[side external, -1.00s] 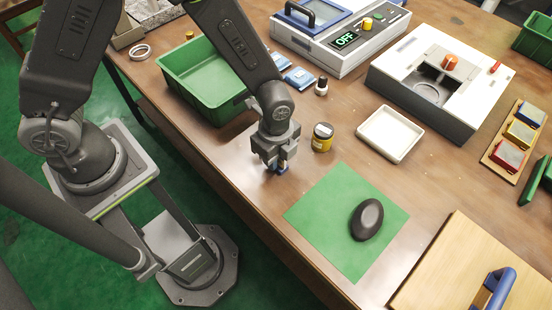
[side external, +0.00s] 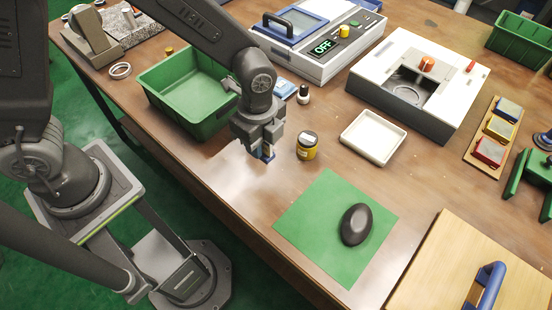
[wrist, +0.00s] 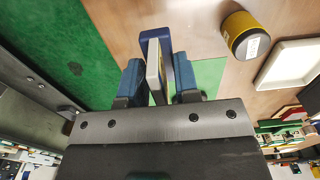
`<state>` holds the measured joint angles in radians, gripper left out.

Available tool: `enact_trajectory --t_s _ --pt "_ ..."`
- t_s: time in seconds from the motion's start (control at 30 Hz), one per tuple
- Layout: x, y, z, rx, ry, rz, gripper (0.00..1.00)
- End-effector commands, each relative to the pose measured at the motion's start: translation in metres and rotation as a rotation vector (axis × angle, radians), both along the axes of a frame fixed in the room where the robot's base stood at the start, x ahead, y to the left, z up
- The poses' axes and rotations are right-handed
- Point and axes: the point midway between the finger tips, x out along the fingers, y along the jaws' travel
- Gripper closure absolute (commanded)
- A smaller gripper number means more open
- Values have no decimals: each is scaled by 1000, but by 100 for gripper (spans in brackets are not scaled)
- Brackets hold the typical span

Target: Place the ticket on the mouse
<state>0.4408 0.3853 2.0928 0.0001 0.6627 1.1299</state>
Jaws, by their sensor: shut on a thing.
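The black mouse (side external: 355,225) lies on the right part of a green mat (side external: 308,229) near the table's front edge. My gripper (side external: 264,155) is above the table, left of the yellow jar and behind the mat, apart from the mouse. It is shut on a thin blue and pale piece, which I take for the ticket (wrist: 154,62). In the wrist view the ticket stands on edge between the two blue fingers of my gripper (wrist: 159,82). In the side view most of it is hidden by the fingers. The mouse does not show in the wrist view.
A yellow jar (side external: 307,146) with a dark lid stands right of my gripper, and it also shows in the wrist view (wrist: 243,36). A white tray (side external: 348,143) lies beyond it. A green bin (side external: 155,84) is behind left. A wooden board (side external: 450,262) with a blue handle lies right of the mat.

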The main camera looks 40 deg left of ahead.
Motion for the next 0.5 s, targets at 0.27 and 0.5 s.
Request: enact_trajectory --t_s 0.27,0.5 --pt "4 -4 11 0 0 -23 96" --pt "39 -46 26 -2 -4 -283 96"
